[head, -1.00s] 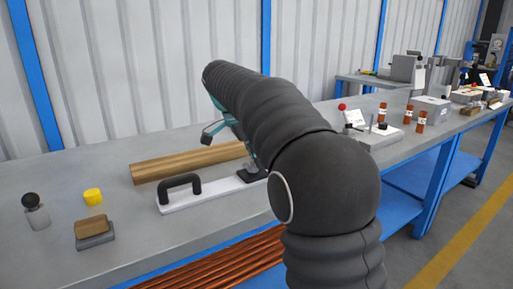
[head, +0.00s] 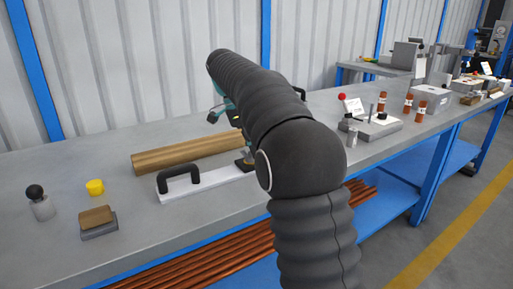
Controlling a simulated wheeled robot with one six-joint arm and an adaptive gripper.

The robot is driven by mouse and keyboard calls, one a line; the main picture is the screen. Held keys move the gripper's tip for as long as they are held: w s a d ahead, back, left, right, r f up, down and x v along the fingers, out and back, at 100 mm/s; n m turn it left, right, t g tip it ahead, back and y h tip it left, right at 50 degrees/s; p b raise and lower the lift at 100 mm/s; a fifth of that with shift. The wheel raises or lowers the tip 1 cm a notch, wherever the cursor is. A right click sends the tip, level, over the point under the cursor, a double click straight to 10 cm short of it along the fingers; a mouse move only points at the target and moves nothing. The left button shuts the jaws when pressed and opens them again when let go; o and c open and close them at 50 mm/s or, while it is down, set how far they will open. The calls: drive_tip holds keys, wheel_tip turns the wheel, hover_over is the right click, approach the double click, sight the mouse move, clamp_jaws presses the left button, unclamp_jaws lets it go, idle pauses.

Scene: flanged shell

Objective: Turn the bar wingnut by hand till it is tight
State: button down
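I cannot make out the bar wingnut in the head view; my arm covers the middle of the bench. My gripper (head: 222,112) is partly in sight at the far end of the arm, above the bench and behind a wooden bar. Only some teal and dark parts of it show, so I cannot tell whether it is open or shut, or whether it touches anything. A white plate with a black handle (head: 180,178) lies on the bench, its right end hidden behind my arm.
The wooden bar (head: 185,153) lies behind the plate. A black-knobbed bottle (head: 41,205), a yellow cup (head: 95,187) and a brown-topped block (head: 97,221) stand at left. A grey block with a post (head: 374,127) and several orange-brown bottles (head: 409,103) stand at right.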

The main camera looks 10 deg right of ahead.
idle(0.5)
drive_tip(key=c, duration=1.3)
unclamp_jaws()
